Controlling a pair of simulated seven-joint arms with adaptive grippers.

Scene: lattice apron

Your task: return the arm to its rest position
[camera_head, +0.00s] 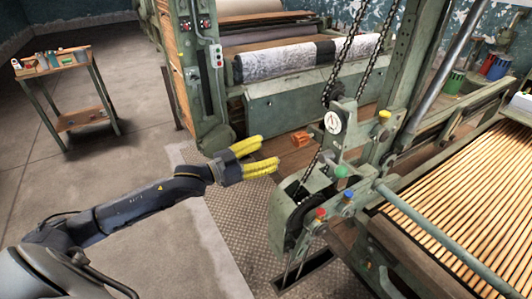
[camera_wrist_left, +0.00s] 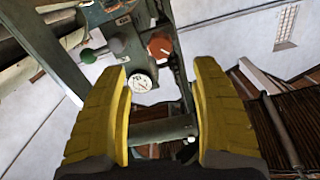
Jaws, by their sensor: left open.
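My left gripper (camera_head: 262,157) has yellow ribbed fingers and reaches in from the left over the metal floor plate, left of the green machine frame (camera_head: 285,215). Its two fingers are apart with nothing between them. In the left wrist view the open fingers (camera_wrist_left: 163,115) frame part of a machine with a round white gauge (camera_wrist_left: 140,82), a green knob (camera_wrist_left: 88,56) and a red-orange knob (camera_wrist_left: 159,46). I cannot tell how far these are from the fingertips. My right gripper is not in view.
A green machine with chains and coloured knobs (camera_head: 341,171) stands right of the gripper, beside a slatted wooden bed (camera_head: 460,205). A roller machine (camera_head: 285,65) stands behind. A small tool cart (camera_head: 83,118) is at the back left. The concrete floor between cart and arm is clear.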

